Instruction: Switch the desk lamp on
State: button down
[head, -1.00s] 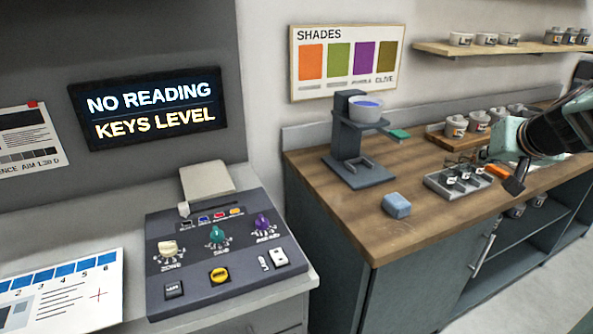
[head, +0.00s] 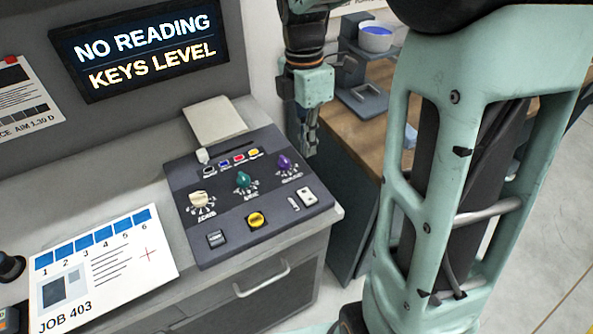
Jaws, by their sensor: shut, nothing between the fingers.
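No thing in the head view can be clearly told as a desk lamp. A black rounded object (head: 10,266) is cut off by the left edge, and I cannot tell what it is. My gripper (head: 312,152) points down, shut and empty, just right of the control console (head: 182,180), apart from any desk lamp I can make out.
A job sheet (head: 100,262) lies left of the console. The lit wall screen (head: 140,48) reads "NO READING, KEYS LEVEL". A drawer handle (head: 262,279) sticks out below. The wooden counter (head: 375,125) behind carries a stand with a bowl (head: 375,38). My arm hides much of the right side.

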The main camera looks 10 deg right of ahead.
aim_at(311, 200)
jog(key=shift+s, duration=0.1)
jog(key=f, duration=0.4)
jog(key=s+f, duration=0.1)
jog(key=f, duration=0.4)
jog(key=f+p, duration=0.1)
jog(key=f, duration=0.4)
jog(key=shift+s+d, duration=0.25)
jog(key=shift+d, duration=0.05)
jog(key=shift+s+f+b, duration=0.2)
jog(key=shift+f+b, duration=0.3)
jog(key=shift+b, duration=0.15)
jog(key=shift+r, duration=0.2)
jog(key=shift+w, duration=0.1)
jog(key=shift+w+a+r+p, duration=0.1)
jog(key=shift+w+r+p, duration=0.05)
jog(key=shift+w+p, duration=0.15)
jog(key=shift+w+a+r+p, duration=0.1)
jog(key=shift+w+p, duration=0.05)
jog(key=shift+w, duration=0.2)
